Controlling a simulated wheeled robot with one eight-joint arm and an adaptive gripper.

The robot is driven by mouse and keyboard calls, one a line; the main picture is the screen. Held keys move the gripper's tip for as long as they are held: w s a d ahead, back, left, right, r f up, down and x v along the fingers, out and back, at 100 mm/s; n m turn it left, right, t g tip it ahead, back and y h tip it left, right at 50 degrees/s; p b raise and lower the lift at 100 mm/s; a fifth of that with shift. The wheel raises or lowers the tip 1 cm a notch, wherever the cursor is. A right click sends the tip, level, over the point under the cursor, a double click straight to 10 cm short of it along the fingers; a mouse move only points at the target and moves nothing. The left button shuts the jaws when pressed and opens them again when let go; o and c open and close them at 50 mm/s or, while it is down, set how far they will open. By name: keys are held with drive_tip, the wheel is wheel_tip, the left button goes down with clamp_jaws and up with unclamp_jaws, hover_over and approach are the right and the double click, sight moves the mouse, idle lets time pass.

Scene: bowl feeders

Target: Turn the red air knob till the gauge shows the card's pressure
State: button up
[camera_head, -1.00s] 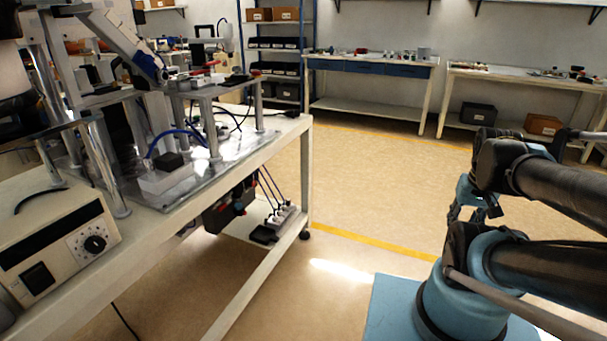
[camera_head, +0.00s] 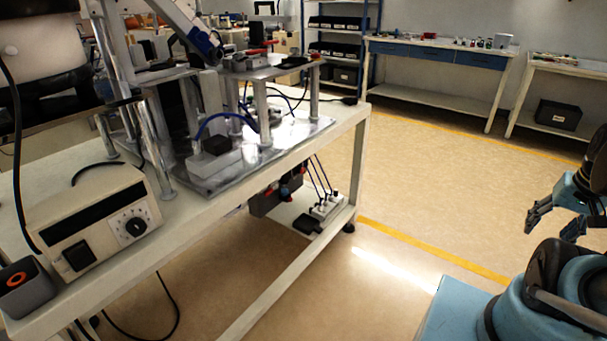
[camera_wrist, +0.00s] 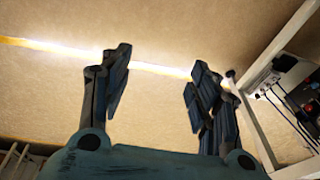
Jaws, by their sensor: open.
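My gripper (camera_head: 553,222) is at the right edge of the head view, above the floor and well apart from the bench. In the wrist view my gripper (camera_wrist: 160,78) has its two fingers spread, with only floor between them. A dark unit (camera_head: 275,196) with small red and blue parts hangs under the bench top. It also shows at the right edge of the wrist view (camera_wrist: 302,112). The red parts are too small to tell whether one is the air knob. I cannot make out a gauge or card.
The bench (camera_head: 345,122) fills the left side. It carries a controller with a dial (camera_head: 95,218), a grey box with an orange-red ring (camera_head: 25,288) and a metal fixture. A power strip (camera_head: 328,206) lies on its lower shelf. The floor (camera_head: 420,180) between bench and gripper is clear.

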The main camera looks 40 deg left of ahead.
drive_tip(key=w+a+r+m+y, duration=0.1)
drive_tip(key=w+a+r+y, duration=0.25)
drive_tip(key=w+a, duration=0.65)
drive_tip(key=w+a+r+y, duration=0.2)
drive_tip(key=w+a+r, duration=0.2)
drive_tip(key=w+a, duration=0.6)
drive_tip(key=w+a+f+m+y, duration=0.1)
drive_tip(key=w+a+f+y, duration=0.1)
drive_tip(key=w+a, duration=0.65)
drive_tip(key=w+a+f+m+y, duration=0.15)
drive_tip(key=w+a, duration=0.35)
drive_tip(key=a, duration=0.7)
drive_tip(key=w+a+f+m+y, duration=0.1)
drive_tip(key=a+f+y, duration=0.2)
drive_tip(key=a+f, duration=0.55)
drive_tip(key=w+a+f+m+y, duration=0.15)
drive_tip(key=a+f, duration=0.45)
drive_tip(key=a, duration=0.6)
drive_tip(key=s+a+f+m+y, duration=0.1)
drive_tip(key=s+a+f, duration=0.2)
drive_tip(key=f, duration=0.4)
drive_tip(key=s+a+f+m+g+y, duration=0.1)
drive_tip(key=s+a+f, duration=0.2)
drive_tip(key=f, duration=0.4)
drive_tip(key=s+a+f+m+y, duration=0.1)
drive_tip(key=s+a+f, duration=0.2)
drive_tip(key=a+f, duration=0.2)
drive_tip(key=shift+a+f+m+g+y, duration=0.15)
drive_tip(key=shift+f+m+g+y, duration=0.2)
drive_tip(key=shift+f, duration=0.55)
